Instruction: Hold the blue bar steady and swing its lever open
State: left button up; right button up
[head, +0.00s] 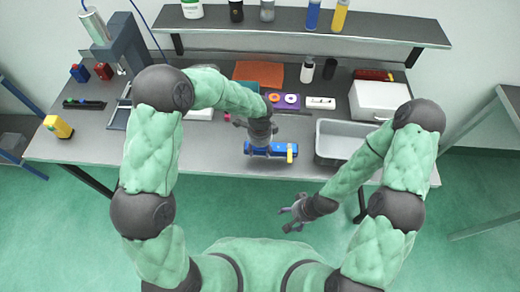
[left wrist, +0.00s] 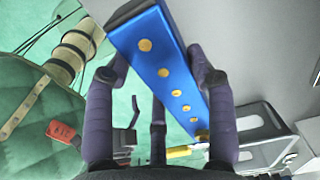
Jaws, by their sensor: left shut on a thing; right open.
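The blue bar (head: 278,149) lies near the front edge of the bench, running left to right. Its yellow lever (head: 292,153) is at the bar's right end, crosswise to the bar. My left gripper (head: 260,145) comes down from above and is shut on the blue bar, left of the lever. In the left wrist view the bar (left wrist: 165,62) shows a row of brass-coloured dots, with dark fingers on both sides. The lever (left wrist: 182,152) is partly hidden there. My right gripper (head: 294,214) is open and empty, in front of the bench edge and apart from the lever.
A grey bin (head: 335,127) stands right of the lever, with a white box (head: 378,101) behind it. A purple tray (head: 282,101) with rings lies behind the bar.

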pick_arm(q)
jog(key=shift+w+a+f+b, duration=0.1)
jog(key=shift+w+f+b, duration=0.65)
jog(key=shift+w+f, duration=0.75)
jog(key=shift+w+a+f+b, duration=0.1)
jog(key=shift+w+f+b, duration=0.65)
jog(key=shift+w+f, duration=0.65)
jog(key=shift+w+r, duration=0.15)
jog(key=shift+r, duration=0.1)
